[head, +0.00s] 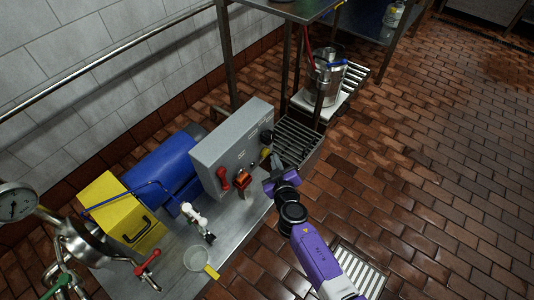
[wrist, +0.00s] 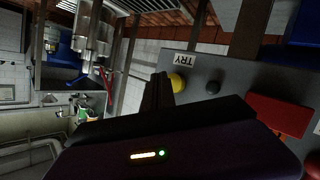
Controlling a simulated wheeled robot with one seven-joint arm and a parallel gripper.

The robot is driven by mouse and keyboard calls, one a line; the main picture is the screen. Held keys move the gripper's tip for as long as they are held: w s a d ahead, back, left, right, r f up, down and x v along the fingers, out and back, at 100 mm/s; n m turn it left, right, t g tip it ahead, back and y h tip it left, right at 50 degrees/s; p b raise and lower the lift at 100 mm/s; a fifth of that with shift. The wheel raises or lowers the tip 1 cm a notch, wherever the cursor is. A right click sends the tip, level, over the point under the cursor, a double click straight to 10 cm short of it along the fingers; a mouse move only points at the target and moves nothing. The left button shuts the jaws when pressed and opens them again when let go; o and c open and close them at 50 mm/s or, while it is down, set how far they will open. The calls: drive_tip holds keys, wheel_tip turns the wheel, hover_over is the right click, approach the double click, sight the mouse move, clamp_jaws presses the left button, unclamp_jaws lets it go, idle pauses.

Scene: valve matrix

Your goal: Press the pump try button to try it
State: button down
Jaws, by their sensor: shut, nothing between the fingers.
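The grey control box (head: 215,150) stands on a steel bench. In the head view my gripper (head: 268,176) is in front of the box's right end, just below the button.
A dark knob (wrist: 213,86) is near the button. Open tiled floor (head: 430,170) lies to the right.

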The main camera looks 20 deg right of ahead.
idle(0.6)
drive_tip(key=shift+w+a, duration=0.25)
drive_tip(key=shift+w, duration=0.1)
drive_tip(key=shift+w+a+b, duration=0.35)
drive_tip(key=shift+w+b, duration=0.05)
drive_tip(key=shift+b, duration=0.15)
idle(0.7)
drive_tip(key=shift+s+d, duration=0.55)
drive_tip(key=shift+s, duration=0.2)
drive_tip(key=s+d, duration=0.1)
drive_tip(key=s, duration=0.1)
drive_tip(key=s+d, duration=0.2)
drive_tip(key=shift+p, duration=0.4)
idle(1.0)
